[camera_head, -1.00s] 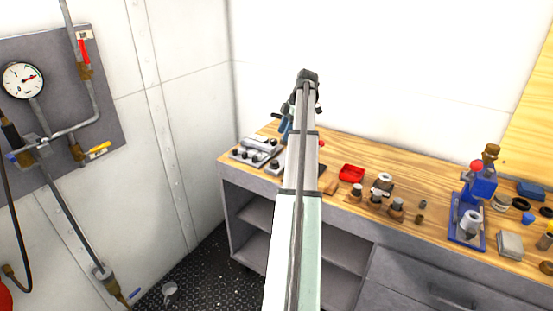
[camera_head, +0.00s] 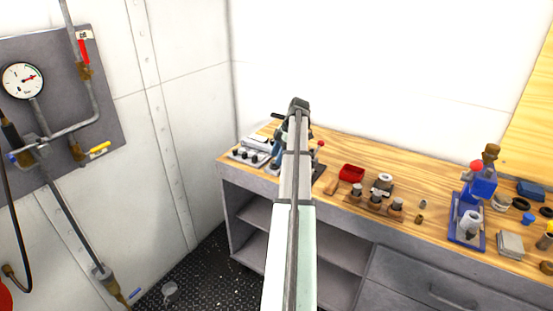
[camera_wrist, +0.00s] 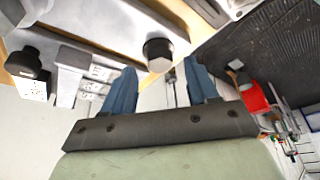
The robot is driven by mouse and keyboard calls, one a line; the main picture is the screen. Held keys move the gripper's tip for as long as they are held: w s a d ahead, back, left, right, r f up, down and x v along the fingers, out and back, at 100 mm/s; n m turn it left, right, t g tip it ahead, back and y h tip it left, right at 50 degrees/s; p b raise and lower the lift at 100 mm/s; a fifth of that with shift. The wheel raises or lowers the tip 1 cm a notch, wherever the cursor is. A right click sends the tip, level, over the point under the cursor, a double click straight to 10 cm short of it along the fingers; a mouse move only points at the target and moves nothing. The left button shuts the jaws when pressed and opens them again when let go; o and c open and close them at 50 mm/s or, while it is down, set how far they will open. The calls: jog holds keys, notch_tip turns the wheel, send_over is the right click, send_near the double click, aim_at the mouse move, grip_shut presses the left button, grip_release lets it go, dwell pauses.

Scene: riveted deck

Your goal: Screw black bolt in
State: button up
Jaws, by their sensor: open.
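In the wrist view, my gripper (camera_wrist: 160,70) has two blue fingers spread apart with nothing held between them. A black cylindrical bolt head (camera_wrist: 158,55) shows just beyond the gap between the fingertips, with clear space on both sides. I cannot tell its depth or how far it is seated. In the head view, a grey fixture (camera_head: 236,155) with several dark knobs stands at the left end of the bench. My gripper (camera_head: 277,158) shows there as a blue part beside the fixture, mostly hidden by my arm. The bolt cannot be picked out in that view.
Another black knob (camera_wrist: 25,62) is at the left in the wrist view. On the wooden bench (camera_head: 405,165) are a red tray (camera_head: 351,173), several small fittings and a blue press (camera_head: 470,205). A gauge panel (camera_head: 90,110) hangs on the left wall.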

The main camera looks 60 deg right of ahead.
jog(key=shift+x, duration=0.95)
jog(key=shift+c, duration=0.2)
jog(key=c, duration=1)
